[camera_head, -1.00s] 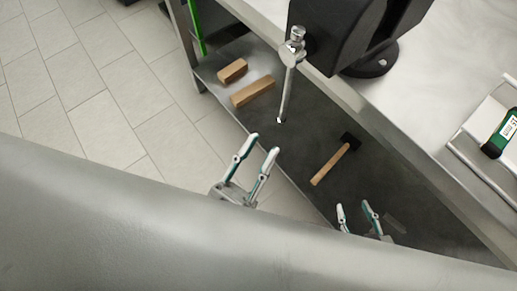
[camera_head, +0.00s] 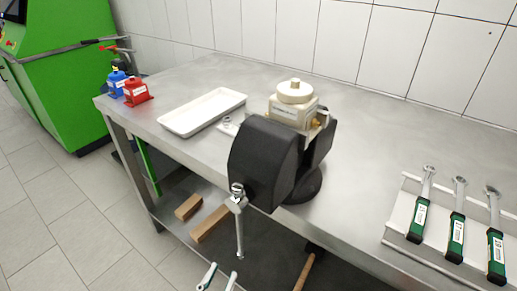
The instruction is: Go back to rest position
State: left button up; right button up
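My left gripper (camera_head: 218,278) shows at the bottom edge, below the bench front. Its two fingers are apart with nothing between them, so it is open and empty. The rest of that arm is cut off by the frame. My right gripper is out of view. The steel bench (camera_head: 350,120) lies ahead, with a black vise (camera_head: 262,160) at its front edge. The vise holds a cream pump (camera_head: 293,104). The vise's metal handle (camera_head: 239,225) hangs down in front, above and right of my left gripper and apart from it.
Wooden blocks (camera_head: 208,222) and a hammer (camera_head: 304,272) lie on the lower shelf. A green machine (camera_head: 62,80) stands left. The floor at left is clear.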

pick_arm(q)
jog(key=s+a+f+n+g+y+p, duration=0.1)
jog(key=s+a+f+g+y+p, duration=0.4)
jog(key=a+f+g, duration=0.3)
jog(key=s+a+f+p, duration=0.1)
jog(key=a+f, duration=0.2)
jog(key=shift+s+a+f+n+g+y, duration=0.2)
jog(key=shift+s+n+g+y, duration=0.1)
jog(key=shift+n+g, duration=0.1)
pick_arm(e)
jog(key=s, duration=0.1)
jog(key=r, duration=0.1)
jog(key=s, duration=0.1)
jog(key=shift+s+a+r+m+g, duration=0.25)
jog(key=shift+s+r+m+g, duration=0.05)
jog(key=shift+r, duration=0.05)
